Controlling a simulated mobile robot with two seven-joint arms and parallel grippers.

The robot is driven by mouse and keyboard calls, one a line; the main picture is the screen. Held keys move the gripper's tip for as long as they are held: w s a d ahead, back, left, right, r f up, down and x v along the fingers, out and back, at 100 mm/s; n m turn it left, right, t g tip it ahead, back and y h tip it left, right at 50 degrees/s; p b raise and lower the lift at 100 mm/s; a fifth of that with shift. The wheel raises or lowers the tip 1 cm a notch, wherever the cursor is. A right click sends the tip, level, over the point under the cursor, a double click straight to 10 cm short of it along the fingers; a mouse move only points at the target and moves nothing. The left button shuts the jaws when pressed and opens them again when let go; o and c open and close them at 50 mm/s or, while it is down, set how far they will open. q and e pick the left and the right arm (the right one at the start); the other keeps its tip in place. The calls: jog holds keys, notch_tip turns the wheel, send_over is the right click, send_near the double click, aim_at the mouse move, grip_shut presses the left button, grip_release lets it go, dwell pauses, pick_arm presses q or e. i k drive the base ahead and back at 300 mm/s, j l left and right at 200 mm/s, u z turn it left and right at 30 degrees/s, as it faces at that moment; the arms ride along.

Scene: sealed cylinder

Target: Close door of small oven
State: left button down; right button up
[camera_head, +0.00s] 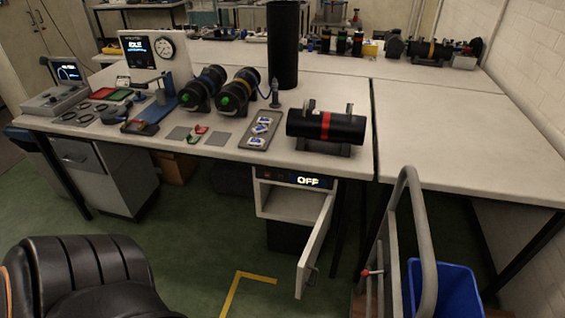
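The small oven (290,203) is mounted under the front edge of the white workbench. Its display reads OFF. Its door (315,246) stands open, hinged on the right side and swung out toward me, with a handle (311,275) on its outer face. The part of the oven's inside that shows looks empty. Neither of my grippers shows in the head view.
A trolley frame (404,200) and a blue bin (446,290) stand right of the door. A black chair (85,275) is at the lower left. The bench (450,120) holds black cylinders and tools. Green floor in front of the oven is open, with yellow tape (233,292).

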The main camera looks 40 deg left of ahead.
aim_at(305, 265)
jog(key=l+u, duration=0.2)
jog(key=u, duration=0.2)
jog(key=l+u, duration=0.2)
jog(key=u, duration=0.15)
jog(key=l+u, duration=0.2)
jog(key=u, duration=0.2)
jog(key=l+u, duration=0.35)
jog(key=l, duration=0.1)
